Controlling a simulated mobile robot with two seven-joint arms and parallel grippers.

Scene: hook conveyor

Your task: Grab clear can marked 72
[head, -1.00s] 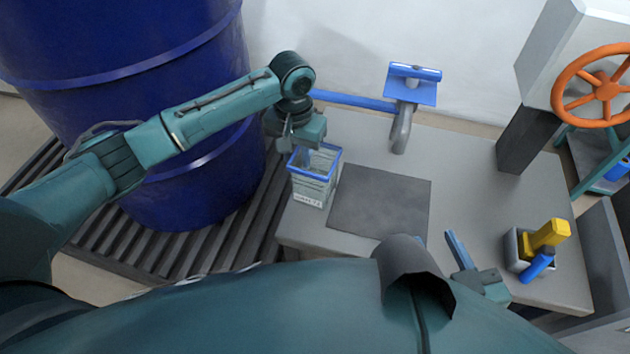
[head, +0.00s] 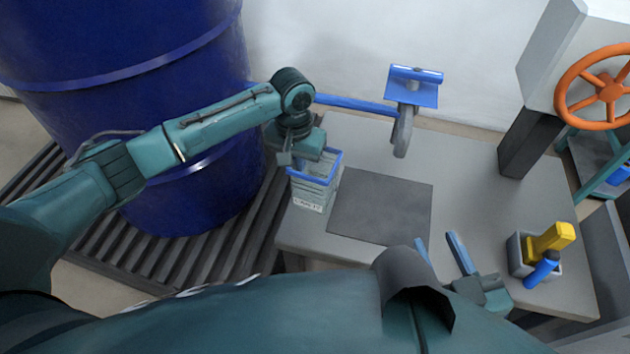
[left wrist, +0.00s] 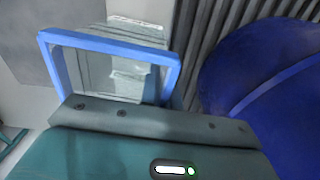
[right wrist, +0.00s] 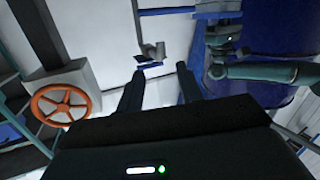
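A clear can with a blue rim (head: 316,184) stands upright on the grey table, at the left edge of a dark mat. A small white label shows low on its front; its number is too small to read surely. In the left wrist view the blue rim (left wrist: 108,44) and clear walls lie just beyond my gripper's body. My left gripper (head: 303,160) is at the can's rim, overlapping its far left side. Its fingers are mostly hidden, so their opening and contact are unclear. My right gripper (head: 440,248) is open and empty near the table's front edge; its spread fingers show in the right wrist view (right wrist: 158,85).
The dark mat (head: 381,206) is bare. A grey hook with a blue plate (head: 413,88) hangs above the table's back. A grey bin (head: 522,257) with yellow and blue items stands at right. A blue drum (head: 190,190) is at left, an orange wheel (head: 604,88) at right.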

